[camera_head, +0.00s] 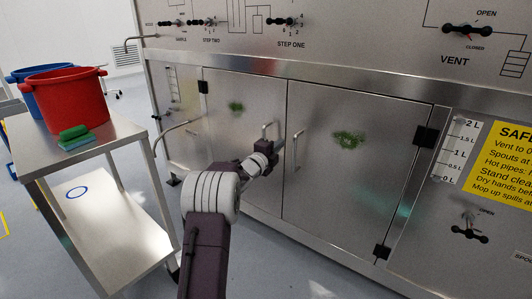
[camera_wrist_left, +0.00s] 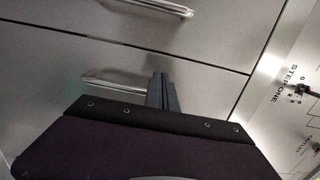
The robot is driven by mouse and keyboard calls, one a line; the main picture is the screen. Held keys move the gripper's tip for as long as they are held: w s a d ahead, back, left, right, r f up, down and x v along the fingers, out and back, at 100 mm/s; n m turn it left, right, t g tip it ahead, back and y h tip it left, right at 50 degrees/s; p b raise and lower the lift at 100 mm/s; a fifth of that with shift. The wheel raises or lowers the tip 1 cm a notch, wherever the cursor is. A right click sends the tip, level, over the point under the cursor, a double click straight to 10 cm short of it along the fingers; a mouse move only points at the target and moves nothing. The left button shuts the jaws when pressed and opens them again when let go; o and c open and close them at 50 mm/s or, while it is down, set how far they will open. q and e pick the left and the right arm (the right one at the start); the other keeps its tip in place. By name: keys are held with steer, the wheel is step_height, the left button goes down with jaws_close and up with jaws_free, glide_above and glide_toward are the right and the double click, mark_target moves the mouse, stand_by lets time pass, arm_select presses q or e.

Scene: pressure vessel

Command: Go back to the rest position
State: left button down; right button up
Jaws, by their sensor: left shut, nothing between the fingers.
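My left arm reaches up from the bottom of the head view. Its gripper (camera_head: 278,146) is close in front of the steel cabinet doors, near the left door's handle (camera_head: 267,130) and the right door's handle (camera_head: 298,150). In the left wrist view the left gripper (camera_wrist_left: 162,80) has its dark fingers together with nothing between them. One bar handle (camera_wrist_left: 115,78) lies just left of the fingers there; I cannot tell whether they touch it. My right gripper is in no view.
The steel vessel cabinet (camera_head: 345,72) fills the right side, with a black VENT valve handle (camera_head: 467,29) and a yellow safety sign (camera_head: 508,165). Some floor between is clear.

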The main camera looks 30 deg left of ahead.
arm_select(q)
steer(key=s, duration=0.7)
steer(key=shift+a+p, duration=0.35)
steer(key=shift+p, duration=0.05)
steer(key=shift+w+d+r, duration=0.1)
